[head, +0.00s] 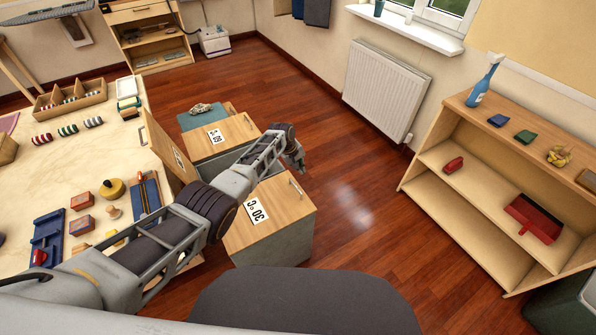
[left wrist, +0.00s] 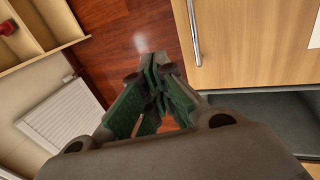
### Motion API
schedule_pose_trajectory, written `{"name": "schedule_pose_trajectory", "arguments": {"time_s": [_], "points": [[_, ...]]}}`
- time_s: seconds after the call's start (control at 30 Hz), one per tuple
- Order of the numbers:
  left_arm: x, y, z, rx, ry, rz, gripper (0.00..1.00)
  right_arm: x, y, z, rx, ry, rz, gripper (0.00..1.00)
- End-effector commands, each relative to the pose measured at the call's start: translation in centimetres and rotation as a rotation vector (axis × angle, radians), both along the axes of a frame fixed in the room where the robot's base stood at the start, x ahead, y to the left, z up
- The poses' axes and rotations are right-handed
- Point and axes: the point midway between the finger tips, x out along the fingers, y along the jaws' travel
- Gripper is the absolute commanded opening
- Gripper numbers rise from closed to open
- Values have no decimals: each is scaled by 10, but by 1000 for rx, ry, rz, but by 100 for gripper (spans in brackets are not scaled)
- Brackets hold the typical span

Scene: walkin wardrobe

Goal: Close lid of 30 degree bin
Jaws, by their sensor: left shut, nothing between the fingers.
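The 30 degree bin (head: 275,248) is a grey box low in the middle of the head view. Its wooden lid (head: 283,210), marked 30°C, lies flat across the top, with a metal handle at its far right edge. My arm hides part of its left side. In the left wrist view the lid (left wrist: 255,40) and its handle (left wrist: 194,35) show at the upper right. My left gripper (head: 299,160) is shut and empty, in the air beyond the lid's far edge and apart from the handle. The gripper's fingers (left wrist: 155,90) are together in the left wrist view. My right gripper is out of view.
A middle bin (head: 240,160) stands open, its lid (head: 168,148) upright beside the table (head: 110,155). Beyond it is a bin with a flat lid marked 60 (head: 225,134). A shelf unit (head: 430,195) stands right. The floor (head: 345,190) between is clear.

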Motion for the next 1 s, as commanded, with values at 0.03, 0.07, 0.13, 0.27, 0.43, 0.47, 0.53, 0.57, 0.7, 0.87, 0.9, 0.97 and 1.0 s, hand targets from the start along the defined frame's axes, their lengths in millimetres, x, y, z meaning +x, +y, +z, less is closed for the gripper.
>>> {"name": "schedule_pose_trajectory", "arguments": {"time_s": [0.03, 0.07, 0.13, 0.27, 0.43, 0.47, 0.53, 0.57, 0.7, 0.87, 0.9, 0.97, 1.0], "points": [[1, -1, 9, 0, 0, 0, 0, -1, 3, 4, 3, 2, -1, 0], [1, -2, 13, -1, -1, -1, 0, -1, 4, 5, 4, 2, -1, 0], [2, -4, 23, -1, 0, -1, 0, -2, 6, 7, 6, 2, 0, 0], [4, -6, 38, -1, 1, 1, 0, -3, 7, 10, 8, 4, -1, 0], [5, -8, 50, 0, 1, 0, 0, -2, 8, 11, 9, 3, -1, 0], [5, -8, 51, 0, 1, 0, 0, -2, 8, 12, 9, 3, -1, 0], [5, -9, 53, 0, 1, 0, 0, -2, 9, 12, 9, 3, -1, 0], [5, -9, 54, 0, 1, 0, 0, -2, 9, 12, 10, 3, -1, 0], [6, -9, 54, 0, 1, 0, 0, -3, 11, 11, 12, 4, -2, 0], [6, -9, 54, 0, 1, 0, 0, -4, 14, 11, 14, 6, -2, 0], [6, -9, 54, 0, 1, 0, 0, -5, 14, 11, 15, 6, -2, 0], [6, -9, 54, 0, 1, 0, 0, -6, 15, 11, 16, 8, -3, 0], [6, -9, 54, 0, 1, 0, 0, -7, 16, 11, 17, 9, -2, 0]]}}
